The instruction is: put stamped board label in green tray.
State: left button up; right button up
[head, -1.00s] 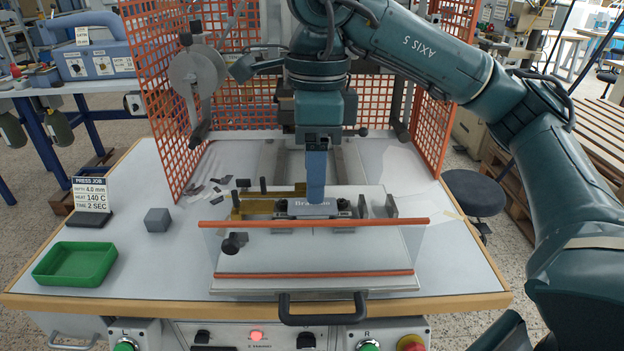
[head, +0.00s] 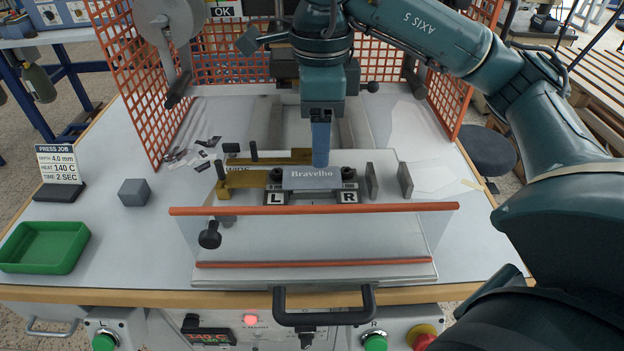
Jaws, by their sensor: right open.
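The board label (head: 301,179) is a grey-blue plate lettered "Bravelho". It sits in the press fixture between two dark clamps marked L and R. My right gripper (head: 320,163) points straight down at the label's back edge, its blue fingers seen edge-on. It is open; whether the fingers touch or straddle the label cannot be told. The green tray (head: 42,268) stands at the left front of the table and looks empty. My left gripper is not in view.
A clear guard with orange rails (head: 315,208) stands in front of the fixture. A grey cube (head: 134,192) and the press job sign (head: 60,166) are near the tray. Orange mesh panels (head: 136,85) flank the press. The table between tray and guard is clear.

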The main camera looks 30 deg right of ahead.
aim_at(319, 177)
jog(key=shift+w+d+f+b, duration=0.1)
jog(key=shift+f+b, duration=0.1)
jog(key=shift+f, duration=1.3)
jog(key=shift+w+d+f+b, duration=0.1)
jog(key=shift+f+b, duration=0.1)
jog(key=shift+f, duration=1.25)
jog(key=shift+s+f+b, duration=0.1)
jog(key=shift+f+b, duration=0.15)
jog(key=shift+b, duration=0.05)
jog(key=c, duration=0.7)
jog(key=shift+c, duration=0.2)
